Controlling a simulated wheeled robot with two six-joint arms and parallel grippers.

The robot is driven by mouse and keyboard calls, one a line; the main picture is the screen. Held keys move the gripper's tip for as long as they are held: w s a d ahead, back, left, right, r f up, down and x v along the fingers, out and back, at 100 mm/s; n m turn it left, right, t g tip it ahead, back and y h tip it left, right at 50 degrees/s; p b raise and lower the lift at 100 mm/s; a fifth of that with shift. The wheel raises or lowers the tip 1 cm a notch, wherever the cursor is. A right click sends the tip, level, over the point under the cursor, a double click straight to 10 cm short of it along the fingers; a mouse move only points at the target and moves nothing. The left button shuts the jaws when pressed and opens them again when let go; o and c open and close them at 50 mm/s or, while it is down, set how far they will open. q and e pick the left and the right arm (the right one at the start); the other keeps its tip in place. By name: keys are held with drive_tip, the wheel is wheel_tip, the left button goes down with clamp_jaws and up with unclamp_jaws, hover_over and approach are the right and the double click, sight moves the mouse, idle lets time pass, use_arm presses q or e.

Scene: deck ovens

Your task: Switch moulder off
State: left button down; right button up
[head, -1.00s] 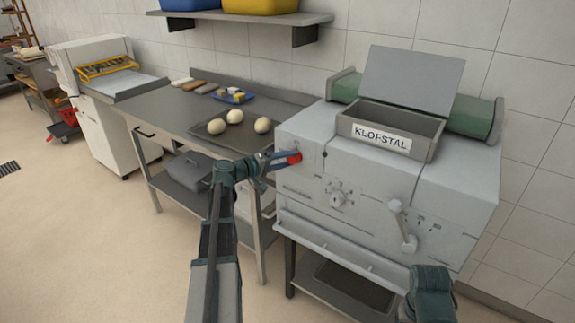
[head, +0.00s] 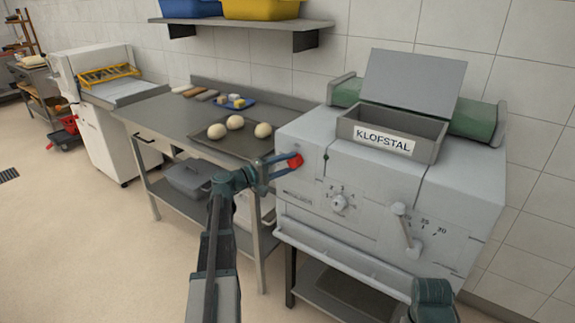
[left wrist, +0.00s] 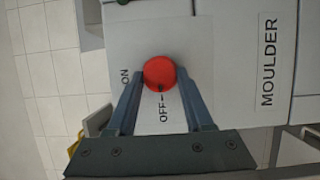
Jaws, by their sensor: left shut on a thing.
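The moulder (head: 390,190) is a light grey machine with a hopper marked KLOFSTAL. Its red switch knob (head: 296,160) sits at the left end of the front; it also shows in the left wrist view (left wrist: 160,72). My left gripper (head: 287,161) is shut on the knob, with one finger at each side in the left wrist view (left wrist: 159,85). ON is printed left of the knob and OFF below it. A small dark mark at the knob's lower edge lines up with the OFF line. My right gripper is not visible; only part of my right arm shows at the bottom right.
A steel table (head: 165,113) left of the moulder holds a dark tray (head: 205,142) with three dough balls. A numbered dial (head: 339,203) and a lever (head: 405,230) are on the moulder's front, right of the knob.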

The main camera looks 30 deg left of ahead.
use_arm(q)
drive_tip(key=shift+w+a+r, duration=0.1)
drive_tip(key=shift+w+a, duration=0.05)
drive_tip(key=shift+w, duration=0.05)
drive_tip(key=c, duration=0.6)
unclamp_jaws()
drive_tip(key=shift+o, duration=1.6)
drive_tip(key=shift+w, duration=0.1)
drive_tip(key=v, duration=1.4)
